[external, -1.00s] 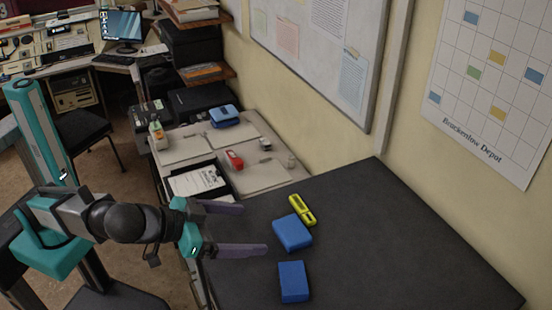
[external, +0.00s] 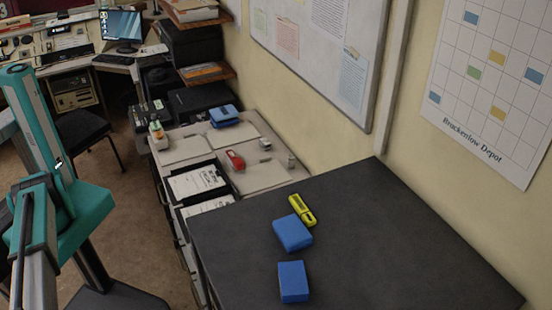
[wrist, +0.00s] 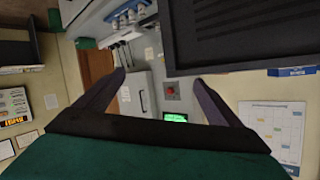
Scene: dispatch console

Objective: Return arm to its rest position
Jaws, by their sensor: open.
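In the wrist view my gripper (wrist: 157,80) has its two purple fingers wide apart with nothing between them. It points across the room at a grey cabinet (wrist: 147,95) and a panel with a red button (wrist: 172,92) and a lit green screen (wrist: 174,117). In the external view the gripper is out of sight. Only my teal column and folded arm links show at the left edge, clear of the dark table.
Two blue blocks (external: 292,233) (external: 293,282) and a yellow object (external: 302,210) lie on the dark table (external: 400,250). A lighter desk (external: 260,180) behind holds clipboards (external: 197,182), a red item (external: 235,160) and a blue item (external: 224,116). A black chair (external: 84,135) stands on the open floor.

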